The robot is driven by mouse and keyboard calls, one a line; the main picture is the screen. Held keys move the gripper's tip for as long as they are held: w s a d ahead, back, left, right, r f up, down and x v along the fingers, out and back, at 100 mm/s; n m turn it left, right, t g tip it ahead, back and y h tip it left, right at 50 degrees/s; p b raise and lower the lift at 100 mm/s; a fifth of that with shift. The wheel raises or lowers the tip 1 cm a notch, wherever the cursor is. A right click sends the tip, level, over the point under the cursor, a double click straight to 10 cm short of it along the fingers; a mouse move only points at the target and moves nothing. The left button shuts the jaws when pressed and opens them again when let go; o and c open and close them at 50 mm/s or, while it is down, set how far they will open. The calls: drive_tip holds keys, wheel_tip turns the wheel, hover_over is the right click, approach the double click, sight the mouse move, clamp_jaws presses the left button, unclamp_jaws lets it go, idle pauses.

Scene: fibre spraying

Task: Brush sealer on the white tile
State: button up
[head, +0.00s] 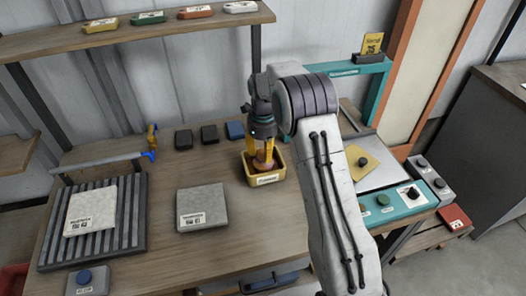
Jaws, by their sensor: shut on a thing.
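A whitish square tile (97,204) with a label lies on the dark slatted rack (130,222) at the left of the bench. A second, greyer tile (203,198) with a label lies flat on the wood near the middle. My gripper (262,160) points down into a small yellow container (268,181) with a white label. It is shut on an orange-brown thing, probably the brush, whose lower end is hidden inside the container. The container's contents are mostly hidden by my gripper. My gripper is well to the right of both tiles.
Dark and blue blocks (209,134) stand behind, along the bench. A teal-framed station (388,216) with a yellow piece (361,162) is at the right. A button box (87,281) sits front left. A shelf (150,39) hangs above. Bare wood lies between tiles and container.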

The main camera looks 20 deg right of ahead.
drive_tip(key=shift+r, duration=0.1)
wheel_tip(320, 180, up, 10)
drive_tip(key=p, duration=0.8)
drive_tip(key=shift+r, duration=0.25)
idle(0.5)
idle(0.4)
